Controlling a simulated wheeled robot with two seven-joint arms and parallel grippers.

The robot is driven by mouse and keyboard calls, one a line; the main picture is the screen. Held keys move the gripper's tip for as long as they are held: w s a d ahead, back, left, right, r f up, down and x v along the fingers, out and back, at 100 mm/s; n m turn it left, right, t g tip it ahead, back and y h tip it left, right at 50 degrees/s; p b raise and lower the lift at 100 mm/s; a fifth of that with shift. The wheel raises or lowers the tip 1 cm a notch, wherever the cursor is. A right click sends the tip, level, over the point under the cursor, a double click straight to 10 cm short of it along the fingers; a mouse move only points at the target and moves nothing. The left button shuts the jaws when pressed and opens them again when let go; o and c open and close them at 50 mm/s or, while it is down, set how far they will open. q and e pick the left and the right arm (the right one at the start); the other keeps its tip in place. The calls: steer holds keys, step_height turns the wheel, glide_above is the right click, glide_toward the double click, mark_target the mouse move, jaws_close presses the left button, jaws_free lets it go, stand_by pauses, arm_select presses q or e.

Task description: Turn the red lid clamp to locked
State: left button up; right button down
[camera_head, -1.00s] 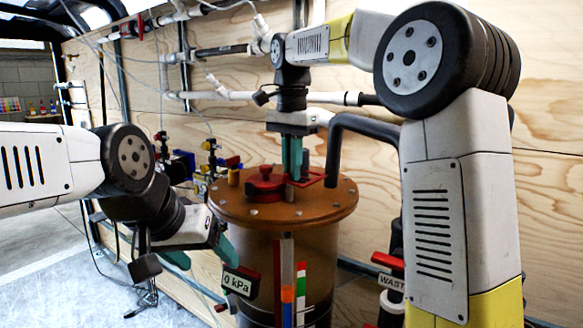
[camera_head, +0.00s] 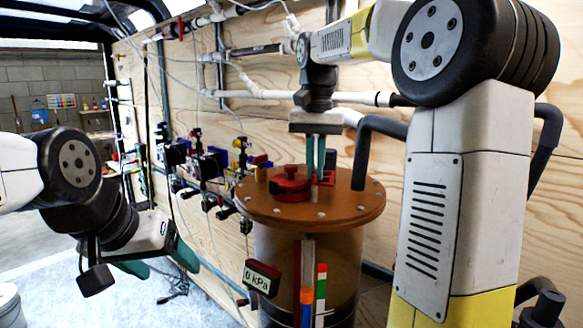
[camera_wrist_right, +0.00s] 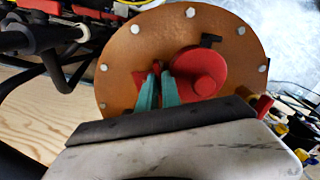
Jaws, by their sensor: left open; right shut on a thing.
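A brown round lid (camera_head: 262,210) tops the tank. The red clamp (camera_head: 326,179) is a small red piece on the lid, to the right of a round red cap (camera_head: 290,183). My right gripper (camera_head: 316,178) comes down from above with its teal fingers shut on the clamp. The right wrist view shows these fingers (camera_wrist_right: 158,85) around the clamp's narrow upright part (camera_wrist_right: 156,68), which they partly hide. I cannot tell the clamp's exact angle. My left gripper (camera_head: 158,262) is open and empty, left of the tank and below its lid.
A "0 kPa" display (camera_head: 262,278) and a coloured level strip (camera_head: 321,290) are on the tank's front. A black bent pipe (camera_head: 372,130) stands just right of the clamp. Valves (camera_head: 208,166) line the plywood wall at left. Open floor lies at lower left.

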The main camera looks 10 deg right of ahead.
steer(key=n, duration=0.6)
steer(key=shift+a, duration=0.2)
steer(key=n, duration=0.7)
steer(key=shift+a, duration=0.2)
steer(key=shift+r+n, duration=0.1)
steer(key=shift+n, duration=0.2)
steer(key=c, duration=1.5)
jaws_free()
steer(key=shift+c, duration=0.2)
step_height(320, 180, up, 8)
steer(key=shift+s, duration=0.1)
